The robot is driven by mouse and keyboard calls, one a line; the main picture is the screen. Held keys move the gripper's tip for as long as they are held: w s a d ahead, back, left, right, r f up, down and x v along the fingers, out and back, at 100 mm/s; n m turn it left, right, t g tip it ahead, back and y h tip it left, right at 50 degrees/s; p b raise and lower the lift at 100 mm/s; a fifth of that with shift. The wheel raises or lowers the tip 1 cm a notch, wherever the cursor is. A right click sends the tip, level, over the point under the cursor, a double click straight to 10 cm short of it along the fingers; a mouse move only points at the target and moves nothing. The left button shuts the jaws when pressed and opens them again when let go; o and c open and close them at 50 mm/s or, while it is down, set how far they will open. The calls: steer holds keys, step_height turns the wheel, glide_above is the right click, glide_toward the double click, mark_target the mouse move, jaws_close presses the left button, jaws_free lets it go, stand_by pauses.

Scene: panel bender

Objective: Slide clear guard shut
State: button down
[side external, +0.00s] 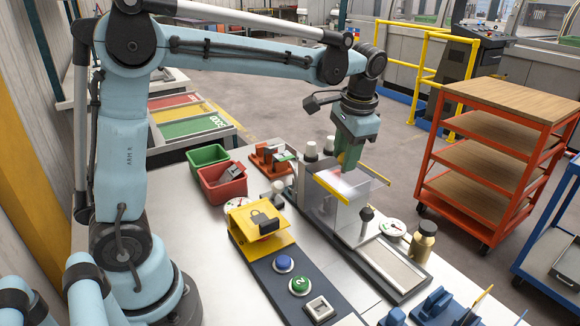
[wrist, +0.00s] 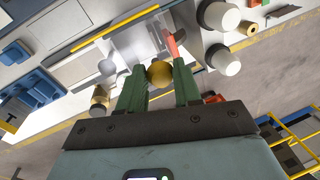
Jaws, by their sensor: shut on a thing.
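The clear guard (side external: 340,184) is a see-through panel with yellow edge strips on the bender at the middle of the side view. It also shows in the wrist view (wrist: 130,45), with a long yellow strip along it. My gripper (side external: 349,157) is over the guard, pointing down. In the wrist view its green fingers (wrist: 160,76) are on either side of a round brass-coloured knob (wrist: 160,72) and closed on it. In the side view the fingers hide the knob. How far open the guard stands is hard to tell.
A yellow padlock cover (side external: 262,221) and a control strip with a blue button (side external: 283,263) stand in front. A red bin (side external: 222,183) and green bin (side external: 208,156) are left. A brass bottle (side external: 424,240) and dial gauge (side external: 393,228) are right of the bender.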

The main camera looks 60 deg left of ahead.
steer(key=a, duration=0.4)
steer(key=shift+a, duration=0.1)
steer(key=c, duration=0.8)
jaws_free()
